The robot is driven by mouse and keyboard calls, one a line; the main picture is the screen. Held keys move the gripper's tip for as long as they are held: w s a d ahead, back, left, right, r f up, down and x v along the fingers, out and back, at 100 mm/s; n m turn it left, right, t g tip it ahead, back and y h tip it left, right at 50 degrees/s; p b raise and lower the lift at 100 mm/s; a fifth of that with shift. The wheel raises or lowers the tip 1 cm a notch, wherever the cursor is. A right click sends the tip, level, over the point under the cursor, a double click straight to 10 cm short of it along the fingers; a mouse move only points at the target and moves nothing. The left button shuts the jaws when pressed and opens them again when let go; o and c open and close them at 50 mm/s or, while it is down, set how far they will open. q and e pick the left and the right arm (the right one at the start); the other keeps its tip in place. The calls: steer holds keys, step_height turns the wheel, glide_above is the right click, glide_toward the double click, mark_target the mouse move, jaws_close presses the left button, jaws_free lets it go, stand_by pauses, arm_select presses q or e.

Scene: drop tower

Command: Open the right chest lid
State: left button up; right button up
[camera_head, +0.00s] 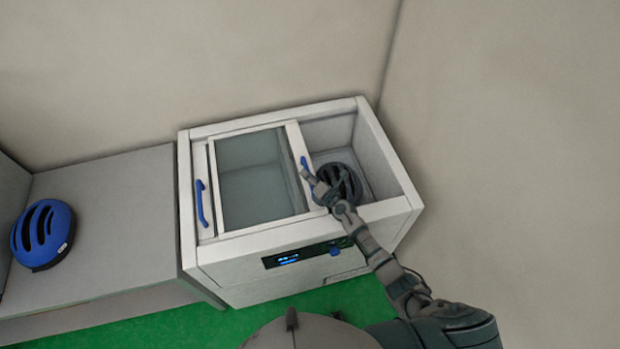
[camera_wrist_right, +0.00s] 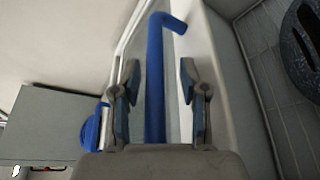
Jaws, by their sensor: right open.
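The white chest (camera_head: 275,258) has sliding glass lids. The right lid (camera_head: 297,145) is slid to the left over the left lid, so the chest's right part is uncovered. The right lid's blue handle (camera_head: 304,163) stands on its right frame bar. My right gripper (camera_head: 312,183) is at this handle. In the right wrist view, the open fingers of my right gripper (camera_wrist_right: 158,88) are on both sides of the blue handle (camera_wrist_right: 154,75), with gaps visible. A dark helmet (camera_head: 350,178) lies inside the uncovered part, partly hidden by my gripper. My left gripper is not in view.
The left lid's blue handle (camera_head: 201,204) is at the chest's left side. A grey bench (camera_head: 110,225) with a blue helmet (camera_head: 43,235) adjoins the left. Walls stand behind and to the right. The green floor (camera_head: 150,328) shows in front.

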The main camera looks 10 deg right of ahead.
steer(key=v, duration=1.2)
steer(key=shift+f, duration=0.2)
